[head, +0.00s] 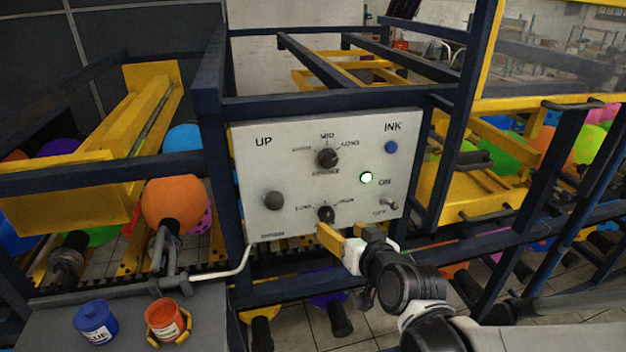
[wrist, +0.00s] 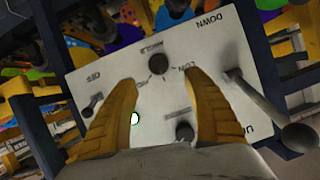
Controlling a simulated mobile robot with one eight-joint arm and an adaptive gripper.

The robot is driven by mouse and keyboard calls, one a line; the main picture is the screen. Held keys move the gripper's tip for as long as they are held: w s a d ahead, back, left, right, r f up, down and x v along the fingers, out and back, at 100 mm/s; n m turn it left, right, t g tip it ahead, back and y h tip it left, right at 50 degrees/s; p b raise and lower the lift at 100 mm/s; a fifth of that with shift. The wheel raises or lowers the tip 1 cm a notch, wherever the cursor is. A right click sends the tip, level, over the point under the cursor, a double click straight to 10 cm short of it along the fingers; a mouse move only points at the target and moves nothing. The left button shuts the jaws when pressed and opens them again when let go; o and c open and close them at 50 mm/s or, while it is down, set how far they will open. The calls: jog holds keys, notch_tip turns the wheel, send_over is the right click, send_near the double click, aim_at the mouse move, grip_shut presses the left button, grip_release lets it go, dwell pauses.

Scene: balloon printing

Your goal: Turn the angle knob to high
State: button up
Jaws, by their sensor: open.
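A pale grey control panel (head: 300,180) faces me. The angle knob (head: 326,214) is the small dark one low on it, between faint words that look like LOW and HIGH. It also shows in the wrist view (wrist: 159,64), where the panel is upside down. Its pointer direction is too small to tell. My gripper (head: 345,230) is at the panel's lower edge, with yellow fingers apart. In the wrist view, the open fingers (wrist: 159,78) stand on either side of the knob, with visible gaps on both sides. Their depth relative to the knob is unclear.
A second dark knob (head: 328,158) sits higher on the panel. A round-ended lever (head: 273,200) sticks out at left, near one finger in the wrist view (wrist: 298,137). A lit green light (head: 366,177) and ON/OFF switch (head: 388,204) are at right. Dark blue frame bars surround the panel.

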aim_at(328, 218)
jog(key=b+x, duration=0.2)
jog(key=x, duration=0.8)
jog(key=shift+w+d+f, duration=0.1)
jog(key=shift+d, duration=0.1)
jog(key=c, duration=1.2)
